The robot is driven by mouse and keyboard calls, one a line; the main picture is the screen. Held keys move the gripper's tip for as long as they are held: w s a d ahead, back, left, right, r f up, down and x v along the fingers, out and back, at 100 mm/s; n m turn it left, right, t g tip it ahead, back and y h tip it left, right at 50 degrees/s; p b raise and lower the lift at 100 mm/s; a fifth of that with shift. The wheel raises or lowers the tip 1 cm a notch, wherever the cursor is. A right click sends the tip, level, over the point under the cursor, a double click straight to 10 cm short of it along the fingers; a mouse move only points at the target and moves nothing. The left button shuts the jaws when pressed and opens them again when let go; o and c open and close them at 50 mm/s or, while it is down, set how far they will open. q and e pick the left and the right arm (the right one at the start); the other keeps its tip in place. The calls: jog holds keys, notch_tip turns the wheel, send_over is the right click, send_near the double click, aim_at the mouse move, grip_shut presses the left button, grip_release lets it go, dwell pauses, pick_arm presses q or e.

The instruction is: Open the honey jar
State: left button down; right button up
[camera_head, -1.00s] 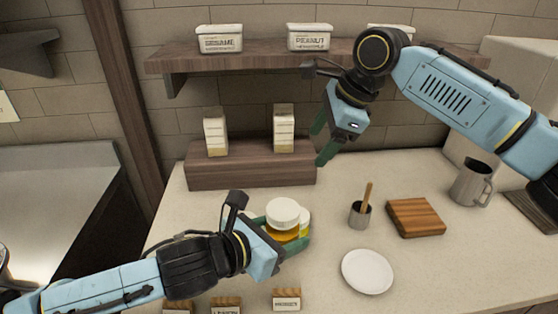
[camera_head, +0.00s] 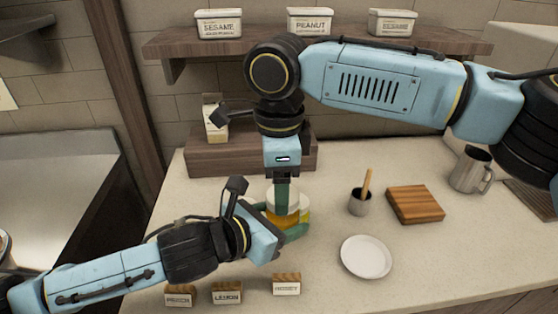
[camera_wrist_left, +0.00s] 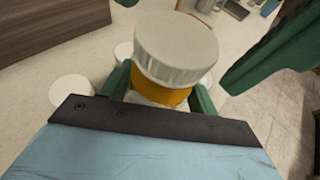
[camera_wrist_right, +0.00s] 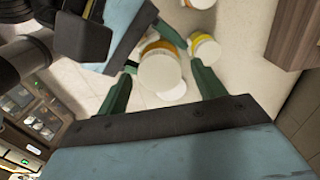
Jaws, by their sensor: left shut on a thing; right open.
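The honey jar, amber with a ribbed white lid, stands upright in my left gripper; it shows in the head view (camera_head: 273,216), the left wrist view (camera_wrist_left: 178,50) and the right wrist view (camera_wrist_right: 160,72). My left gripper (camera_head: 284,230) is shut around its body, below the lid. My right gripper (camera_head: 282,205) points down over the jar and is open. In the right wrist view its two green fingers lie on either side of the lid, apart from it as far as I can tell. In the head view a right finger hides part of the lid.
Other jars stand close by, including a yellow one (camera_wrist_right: 206,48). Wooden label blocks, one reading HONEY (camera_head: 287,288), sit in front. A white plate (camera_head: 366,256), a metal cup with a stick (camera_head: 360,203) and a wooden board (camera_head: 415,205) lie to the right.

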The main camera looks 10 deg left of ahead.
jog(key=shift+f, duration=0.7)
